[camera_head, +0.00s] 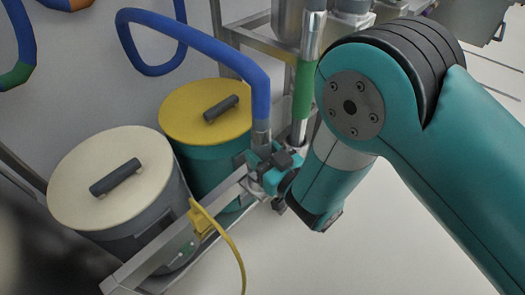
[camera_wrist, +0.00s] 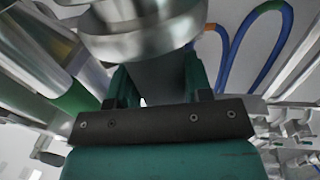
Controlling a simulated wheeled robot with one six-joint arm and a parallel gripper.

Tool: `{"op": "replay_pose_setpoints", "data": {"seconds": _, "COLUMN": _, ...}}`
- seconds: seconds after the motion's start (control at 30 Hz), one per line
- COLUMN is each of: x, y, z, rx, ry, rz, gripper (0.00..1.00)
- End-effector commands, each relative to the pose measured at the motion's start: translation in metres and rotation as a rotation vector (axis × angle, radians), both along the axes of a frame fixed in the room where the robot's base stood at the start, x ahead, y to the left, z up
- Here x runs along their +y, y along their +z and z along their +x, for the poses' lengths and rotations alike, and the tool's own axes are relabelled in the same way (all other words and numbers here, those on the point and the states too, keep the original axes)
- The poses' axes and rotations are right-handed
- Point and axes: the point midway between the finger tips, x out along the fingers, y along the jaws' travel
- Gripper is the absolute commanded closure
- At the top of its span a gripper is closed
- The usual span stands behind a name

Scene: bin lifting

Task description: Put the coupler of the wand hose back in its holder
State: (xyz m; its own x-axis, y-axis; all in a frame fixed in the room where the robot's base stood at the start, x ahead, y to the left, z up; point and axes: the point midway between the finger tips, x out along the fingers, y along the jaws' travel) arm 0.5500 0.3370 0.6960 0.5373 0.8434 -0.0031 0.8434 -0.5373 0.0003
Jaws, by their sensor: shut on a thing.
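The blue wand hose (camera_head: 215,45) arches over the bins and comes down to a silver metal coupler (camera_head: 261,131). My gripper (camera_head: 273,166) is shut on the coupler at the hose's lower end, beside the front rail. In the wrist view, my gripper (camera_wrist: 160,85) has a grey part between its fingers. A wide silver collar (camera_wrist: 145,25) is just above it. The holder cannot be made out clearly; my gripper and the coupler cover that part of the rail. I cannot tell whether the coupler touches or sits in the holder.
A silver tube with a green band (camera_head: 303,88) stands close right of the coupler. A cream-lidded bin (camera_head: 110,175) and a yellow-lidded bin (camera_head: 205,112) stand behind the metal rail (camera_head: 150,262). A yellow cable (camera_head: 232,245) hangs in front. Floor at lower right is clear.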

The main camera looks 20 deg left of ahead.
Motion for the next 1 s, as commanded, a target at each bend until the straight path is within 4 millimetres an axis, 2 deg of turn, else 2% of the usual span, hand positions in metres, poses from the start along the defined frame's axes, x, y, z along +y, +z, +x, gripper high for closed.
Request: {"op": "replay_pose_setpoints", "data": {"seconds": 1.0, "x": 0.001, "y": -0.009, "z": 0.000, "rx": -0.001, "ry": 0.001, "rz": 0.002, "gripper": 0.86}}
